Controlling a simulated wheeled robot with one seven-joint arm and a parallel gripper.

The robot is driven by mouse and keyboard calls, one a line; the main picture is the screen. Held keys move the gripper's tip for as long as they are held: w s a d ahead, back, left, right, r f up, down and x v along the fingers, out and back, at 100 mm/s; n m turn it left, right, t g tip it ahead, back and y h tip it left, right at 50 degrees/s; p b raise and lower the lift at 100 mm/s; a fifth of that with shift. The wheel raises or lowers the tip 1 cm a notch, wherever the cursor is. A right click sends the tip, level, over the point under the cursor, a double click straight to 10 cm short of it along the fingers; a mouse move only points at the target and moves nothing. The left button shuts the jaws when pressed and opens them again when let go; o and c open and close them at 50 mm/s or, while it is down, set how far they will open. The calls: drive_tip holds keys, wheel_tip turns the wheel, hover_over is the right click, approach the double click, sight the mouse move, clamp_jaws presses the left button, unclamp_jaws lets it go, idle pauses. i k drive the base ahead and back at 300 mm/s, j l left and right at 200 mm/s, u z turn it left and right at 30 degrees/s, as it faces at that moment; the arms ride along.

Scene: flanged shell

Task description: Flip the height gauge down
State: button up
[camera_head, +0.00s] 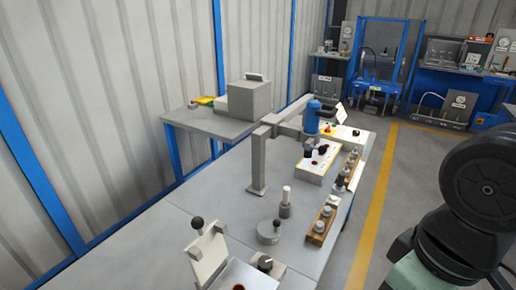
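I cannot tell for sure which thing is the height gauge. A pale, upright tilted plate with a black ball knob (207,254) stands at the near edge of the bench, by a white panel (249,276). Farther along, a grey post (258,165) carries a horizontal arm with a blue unit (311,118) over a white-topped box (317,160). My gripper is out of view.
The grey bench (178,238) also bears a round grey block (269,232), a small cylinder with a white top (285,203) and wooden racks (320,226) along its right edge. A grey box (249,101) stands behind. The floor right of the yellow line (371,235) looks clear.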

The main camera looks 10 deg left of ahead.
sight(208, 250)
drive_tip(key=j+u, duration=0.1)
drive_tip(key=u, duration=0.25)
drive_tip(key=j+u, duration=0.1)
drive_tip(key=u, duration=0.25)
